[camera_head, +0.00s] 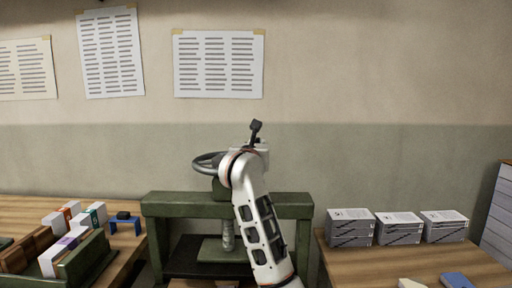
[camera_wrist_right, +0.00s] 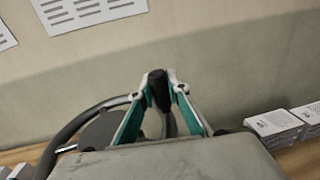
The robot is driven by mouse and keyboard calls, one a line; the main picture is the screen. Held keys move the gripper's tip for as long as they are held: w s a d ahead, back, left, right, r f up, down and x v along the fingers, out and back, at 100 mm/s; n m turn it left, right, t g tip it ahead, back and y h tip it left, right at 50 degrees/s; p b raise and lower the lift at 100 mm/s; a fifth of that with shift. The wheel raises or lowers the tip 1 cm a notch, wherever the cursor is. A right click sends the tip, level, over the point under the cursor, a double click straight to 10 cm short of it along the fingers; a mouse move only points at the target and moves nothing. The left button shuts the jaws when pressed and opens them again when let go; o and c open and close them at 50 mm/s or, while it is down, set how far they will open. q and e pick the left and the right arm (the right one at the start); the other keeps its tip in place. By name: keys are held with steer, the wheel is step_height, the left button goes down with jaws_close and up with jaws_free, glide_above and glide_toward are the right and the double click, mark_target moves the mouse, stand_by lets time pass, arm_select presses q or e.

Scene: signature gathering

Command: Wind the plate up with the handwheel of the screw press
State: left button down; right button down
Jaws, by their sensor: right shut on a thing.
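The green screw press (camera_head: 175,205) stands in the gap between two wooden tables in the head view. Its dark handwheel (camera_head: 205,163) sits above the top beam, partly behind my right wrist. The screw (camera_head: 228,238) runs down to the green plate (camera_head: 212,250), whose right side my arm hides. In the wrist view, my right gripper (camera_wrist_right: 161,84) is shut on the wheel's black upright handle (camera_wrist_right: 158,92). The rim (camera_wrist_right: 72,126) and hub (camera_wrist_right: 98,131) show to its left. The fingers are hidden in the head view. My left gripper is not in view.
The left table (camera_head: 25,210) holds a green tray (camera_head: 95,262) of books and a small blue stand (camera_head: 125,224). The right table (camera_head: 375,262) holds three grey book stacks (camera_head: 398,228). Printed sheets (camera_head: 218,63) hang on the wall. The space above the press is clear.

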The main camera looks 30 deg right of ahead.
steer(key=shift+w+d+r, duration=0.1)
steer(key=shift+w+d, duration=0.05)
steer(key=shift+d, duration=0.05)
steer(key=shift+w+d+n+t+y, duration=0.1)
steer(key=shift+w+n+t+y, duration=0.4)
steer(key=shift+n+t+y, duration=0.15)
steer(key=shift+y, duration=0.25)
steer(key=c, duration=1.9)
jaws_free()
steer(key=shift+w, duration=0.1)
steer(key=v, duration=1.2)
